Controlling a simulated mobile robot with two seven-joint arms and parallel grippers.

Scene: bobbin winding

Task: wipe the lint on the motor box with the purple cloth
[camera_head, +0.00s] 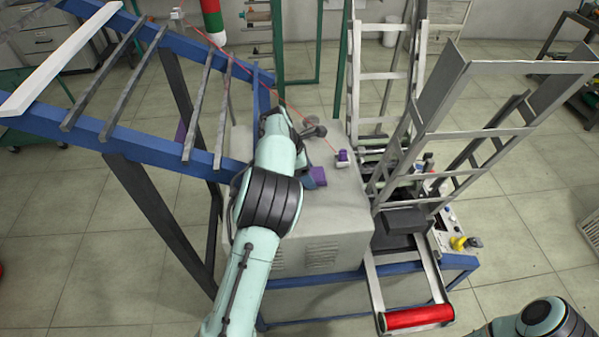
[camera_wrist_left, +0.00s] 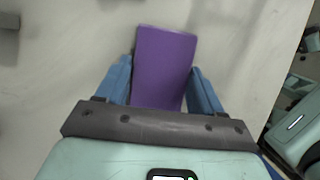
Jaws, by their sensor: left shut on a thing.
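The purple cloth (camera_wrist_left: 163,65) is a flat rectangular piece between the blue fingers of my left gripper (camera_wrist_left: 164,85) in the left wrist view. My left gripper (camera_head: 312,181) is shut on it. In the head view the cloth (camera_head: 320,174) shows only in part beside my left arm, over the top of the grey motor box (camera_head: 342,205). The box's pale surface (camera_wrist_left: 235,45) lies beyond the cloth in the wrist view. I cannot tell whether the cloth touches it. I cannot make out any lint. My right gripper is out of view.
A small purple-topped piece (camera_head: 343,157) stands on the box top, right of the cloth. A blue frame with grey bars (camera_head: 140,150) rises on the left. Metal racks (camera_head: 470,135) stand on the right, with a red roller (camera_head: 418,317) in front.

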